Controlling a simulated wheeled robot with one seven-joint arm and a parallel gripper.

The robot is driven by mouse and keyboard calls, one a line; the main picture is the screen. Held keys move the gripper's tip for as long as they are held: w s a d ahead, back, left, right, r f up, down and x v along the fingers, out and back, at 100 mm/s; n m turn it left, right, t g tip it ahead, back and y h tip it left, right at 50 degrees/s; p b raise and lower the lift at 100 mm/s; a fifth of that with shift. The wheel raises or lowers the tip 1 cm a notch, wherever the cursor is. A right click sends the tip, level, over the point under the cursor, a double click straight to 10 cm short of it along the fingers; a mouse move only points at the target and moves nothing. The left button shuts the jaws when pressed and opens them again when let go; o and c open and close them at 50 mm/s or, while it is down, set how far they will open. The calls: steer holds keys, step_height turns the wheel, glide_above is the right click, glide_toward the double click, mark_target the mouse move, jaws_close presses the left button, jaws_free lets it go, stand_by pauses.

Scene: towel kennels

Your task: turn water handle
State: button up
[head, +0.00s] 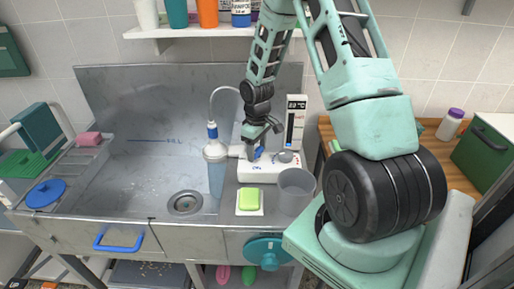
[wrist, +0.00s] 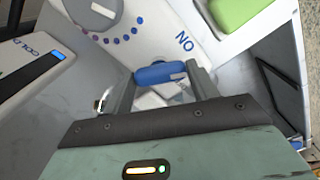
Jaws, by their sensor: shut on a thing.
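The water handle (wrist: 155,73) is a small blue lever on a white control panel (wrist: 150,25). In the wrist view it lies between the two fingers of my gripper (wrist: 168,76), which is shut on it. In the head view my gripper (head: 257,143) reaches down onto the white water unit (head: 290,172) at the right side of the sink. The fingers and wrist partly hide the handle there.
A temperature display (head: 295,125) rises behind. A shelf (head: 190,31) hangs above.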

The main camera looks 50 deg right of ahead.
mark_target(257, 150)
stand_by(0.3)
steer(key=o, duration=1)
steer(key=shift+r, duration=0.1)
step_height(257, 150, up, 17)
steer(key=b, duration=0.2)
steer(key=shift+r+b, duration=0.15)
steer(key=shift+b, duration=0.15)
